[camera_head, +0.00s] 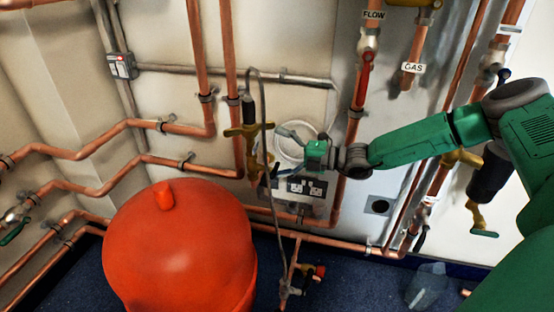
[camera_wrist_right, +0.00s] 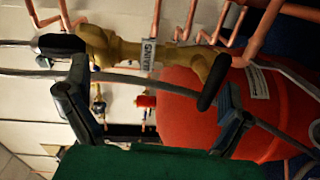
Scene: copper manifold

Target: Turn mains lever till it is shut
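A brass valve body (camera_head: 250,132) is on the copper pipework left of centre in the head view. Which of these is the mains lever I cannot tell for sure. My right gripper (camera_head: 276,156) is just right of the valve, fingers spread. In the wrist view the open fingers (camera_wrist_right: 156,76) are empty. My left gripper is out of view.
A large red vessel (camera_head: 180,250) stands below left of the valve. A grey flexible hose (camera_head: 264,185) loops past the valve, close to my right fingers. Copper pipes (camera_head: 232,65) line the wall. A clear container (camera_head: 427,285) is on the blue floor at right.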

